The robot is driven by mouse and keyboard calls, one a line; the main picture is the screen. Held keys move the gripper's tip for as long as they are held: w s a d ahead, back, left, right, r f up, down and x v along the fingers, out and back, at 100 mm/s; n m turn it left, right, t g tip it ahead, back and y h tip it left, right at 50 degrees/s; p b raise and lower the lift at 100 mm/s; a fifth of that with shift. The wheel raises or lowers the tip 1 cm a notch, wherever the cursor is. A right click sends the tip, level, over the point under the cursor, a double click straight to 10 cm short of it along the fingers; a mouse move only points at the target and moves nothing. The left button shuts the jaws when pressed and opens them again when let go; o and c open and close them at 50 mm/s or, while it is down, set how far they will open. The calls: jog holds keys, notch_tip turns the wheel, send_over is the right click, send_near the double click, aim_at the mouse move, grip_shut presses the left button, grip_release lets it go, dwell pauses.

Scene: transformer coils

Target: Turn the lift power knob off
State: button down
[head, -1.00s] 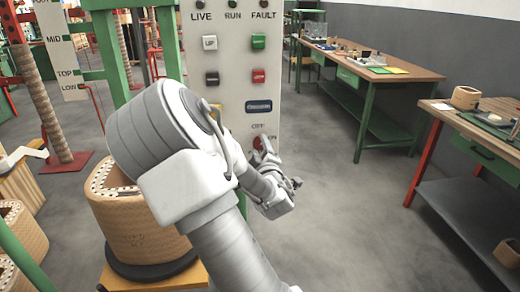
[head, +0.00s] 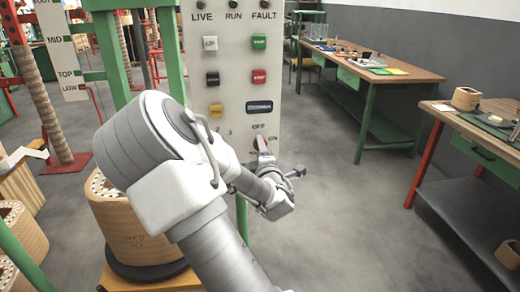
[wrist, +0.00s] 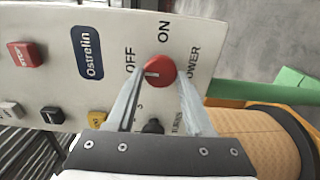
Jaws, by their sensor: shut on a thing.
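The red power knob (wrist: 158,71) sits on the pale control panel (wrist: 190,32), between the OFF label (wrist: 130,60) and ON label (wrist: 164,31) in the wrist view. Its white mark lies left of its centre, pointing roughly toward the OFF side. My gripper (wrist: 157,80) is shut on the knob, with one finger on each side. In the head view my gripper (head: 263,150) is at the panel's lower right, and the knob is mostly hidden behind the fingers.
The panel (head: 225,70) also carries several buttons, including a green one (head: 259,42) and a red one (head: 259,76). A wound coil (head: 135,235) stands left of my arm. Workbenches (head: 390,75) line the right side, with clear floor between.

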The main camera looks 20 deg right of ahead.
jog(key=shift+r, duration=0.1)
jog(key=shift+c, duration=1.5)
grip_release()
jog(key=p+v, duration=0.8)
jog(key=p, duration=0.1)
jog(key=shift+s+a+r+p, duration=0.2)
jog(key=shift+s+r+p, duration=0.1)
jog(key=shift+r, duration=0.1)
jog(key=p, duration=0.3)
jog(key=shift+s+a, duration=0.1)
jog(key=shift+a, duration=0.05)
jog(key=shift+s+p, duration=0.15)
jog(key=shift+p, duration=0.4)
